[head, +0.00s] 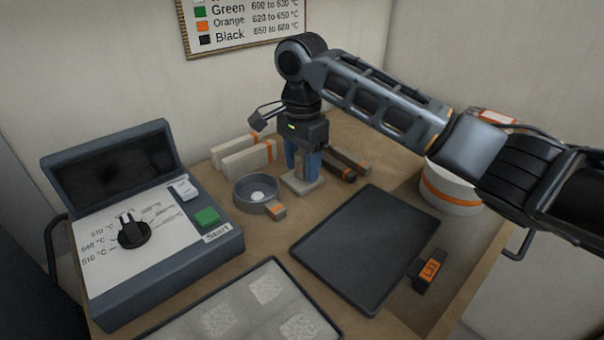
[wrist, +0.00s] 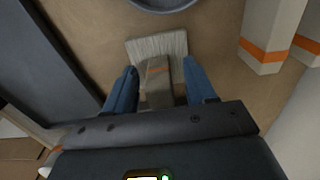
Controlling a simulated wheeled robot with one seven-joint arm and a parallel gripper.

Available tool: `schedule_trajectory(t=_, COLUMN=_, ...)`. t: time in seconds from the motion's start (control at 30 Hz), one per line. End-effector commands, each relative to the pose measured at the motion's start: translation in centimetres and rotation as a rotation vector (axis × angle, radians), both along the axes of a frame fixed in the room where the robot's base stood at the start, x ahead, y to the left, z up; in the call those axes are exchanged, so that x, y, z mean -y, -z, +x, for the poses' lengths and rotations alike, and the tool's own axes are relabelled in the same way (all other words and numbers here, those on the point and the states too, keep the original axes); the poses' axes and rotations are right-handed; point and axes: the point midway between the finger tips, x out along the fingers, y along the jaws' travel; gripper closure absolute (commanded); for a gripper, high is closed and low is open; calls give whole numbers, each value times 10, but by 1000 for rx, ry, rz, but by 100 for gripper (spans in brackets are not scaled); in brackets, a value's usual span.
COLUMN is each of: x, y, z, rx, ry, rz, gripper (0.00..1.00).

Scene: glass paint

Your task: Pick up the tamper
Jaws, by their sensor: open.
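The tamper (head: 303,186) stands upright on the table, with a pale grey, flat rectangular base. In the wrist view its base (wrist: 157,47) lies just ahead of the fingertips, and its grey-brown handle rises between the fingers. My gripper (head: 302,168) points down over it. In the wrist view my gripper (wrist: 160,84) is open, with one blue finger on each side of the handle. A narrow gap shows on the right side; on the left I cannot tell whether the finger touches. The lower part of the handle is partly hidden by the fingers in the head view.
A round grey bowl (head: 257,194) stands close left of the tamper. White blocks with orange bands (head: 249,156) are behind it, dark bars (head: 349,163) to the right. A black tray (head: 366,244) lies front right, a control box (head: 150,246) left, a white round container (head: 452,190) right.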

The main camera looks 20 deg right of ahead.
Motion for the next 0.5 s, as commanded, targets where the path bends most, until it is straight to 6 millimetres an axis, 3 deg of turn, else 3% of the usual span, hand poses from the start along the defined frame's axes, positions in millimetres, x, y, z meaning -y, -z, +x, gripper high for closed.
schedule_trajectory(t=0.13, x=0, y=0, z=0, rx=0, ry=0, rz=0, gripper=47)
schedule_trajectory(t=0.5, x=0, y=0, z=0, rx=0, ry=0, rz=0, gripper=82)
